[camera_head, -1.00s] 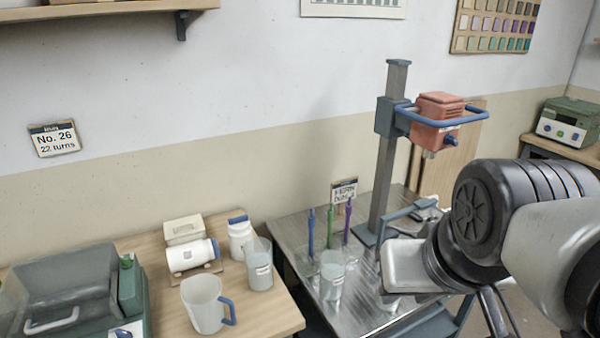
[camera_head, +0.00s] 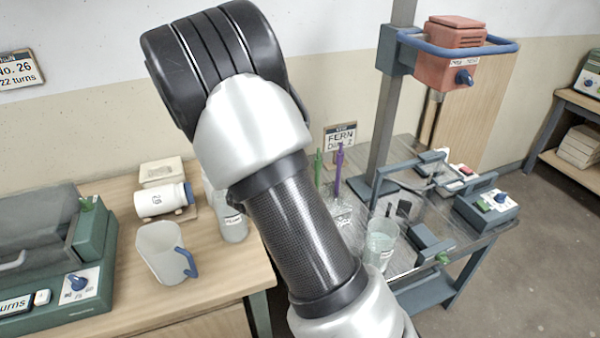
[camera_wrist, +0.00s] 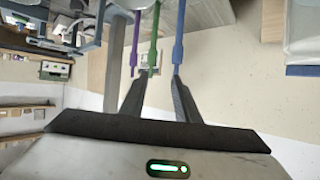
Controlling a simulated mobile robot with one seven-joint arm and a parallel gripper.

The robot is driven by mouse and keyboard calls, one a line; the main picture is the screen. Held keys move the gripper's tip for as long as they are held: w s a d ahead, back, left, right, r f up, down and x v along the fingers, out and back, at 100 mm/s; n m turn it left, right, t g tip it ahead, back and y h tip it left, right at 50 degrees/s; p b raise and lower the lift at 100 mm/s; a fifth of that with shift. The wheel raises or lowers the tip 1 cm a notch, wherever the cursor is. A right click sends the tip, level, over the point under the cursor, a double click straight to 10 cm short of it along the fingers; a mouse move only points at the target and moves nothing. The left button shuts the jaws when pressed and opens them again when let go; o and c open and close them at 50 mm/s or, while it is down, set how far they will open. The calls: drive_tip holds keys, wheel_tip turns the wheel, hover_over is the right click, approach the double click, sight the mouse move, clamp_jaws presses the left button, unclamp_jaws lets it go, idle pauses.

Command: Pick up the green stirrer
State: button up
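The green stirrer (camera_head: 318,168) stands upright at the metal table, left of the purple stirrer (camera_head: 338,165), above a clear holder (camera_head: 343,212). In the wrist view, which looks upside down, the green stirrer (camera_wrist: 154,35) hangs between the purple stirrer (camera_wrist: 135,42) and the blue stirrer (camera_wrist: 179,35). My gripper (camera_wrist: 160,76) is open, with nothing held. Its fingertips lie near the stirrers' ends; the green one appears between them, the blue one in line with the right fingertip. My arm hides the gripper and the blue stirrer in the head view.
A clear beaker (camera_head: 381,243) stands right of the holder, near a red mixer (camera_head: 453,60) on a grey post. A white jug (camera_head: 160,252), a lying jar (camera_head: 160,202) and a beaker (camera_head: 232,224) are on the wooden table, beside a green machine (camera_head: 95,240).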

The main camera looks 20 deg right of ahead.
drive_tip(key=shift+h, duration=0.5)
drive_tip(key=x, duration=1.2)
drive_tip(key=s+x, duration=0.1)
drive_tip(key=x, duration=0.5)
drive_tip(key=shift+d+f+b, duration=0.25)
drive_tip(key=shift+d+b, duration=0.1)
drive_tip(key=shift+d, duration=0.05)
clamp_jaws()
wheel_tip(320, 180, up, 10)
drive_tip(key=shift+w+p, duration=0.1)
drive_tip(key=shift+p, duration=0.55)
wheel_tip(320, 180, up, 9)
drive_tip(key=p, duration=0.8)
